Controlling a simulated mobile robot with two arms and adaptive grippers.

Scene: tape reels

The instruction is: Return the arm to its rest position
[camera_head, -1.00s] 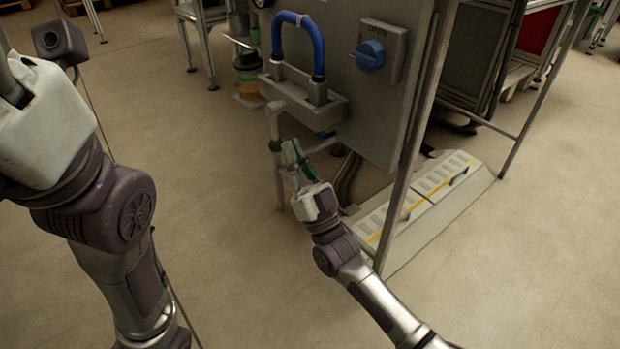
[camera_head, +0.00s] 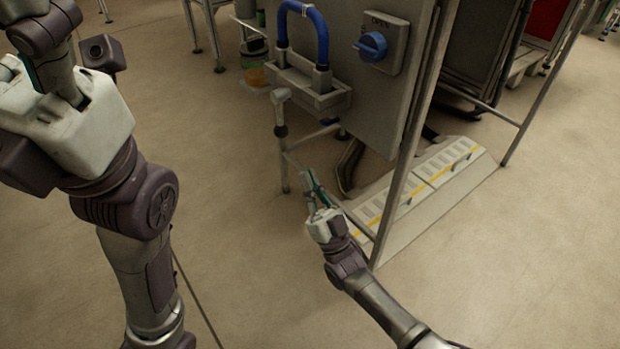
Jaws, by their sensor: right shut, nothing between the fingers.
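My right gripper (camera_head: 308,180) is near the middle of the head view, with a white body and slim teal-and-grey fingers. Its fingers are shut with nothing between them. It points up and away, above the floor, just left of the slotted white ramp and below the grey machine panel. It looks apart from the grey post (camera_head: 281,135) behind it. My left arm fills the left side, with a large white part close to the camera. The left fingers cannot be made out clearly.
The grey machine panel (camera_head: 385,105) carries a blue rotary knob (camera_head: 371,47) and a blue curved handle (camera_head: 318,25). A thin metal upright (camera_head: 406,150) stands beside my right arm. The slotted ramp (camera_head: 425,185) lies on the floor. The floor at centre-left and lower right is clear.

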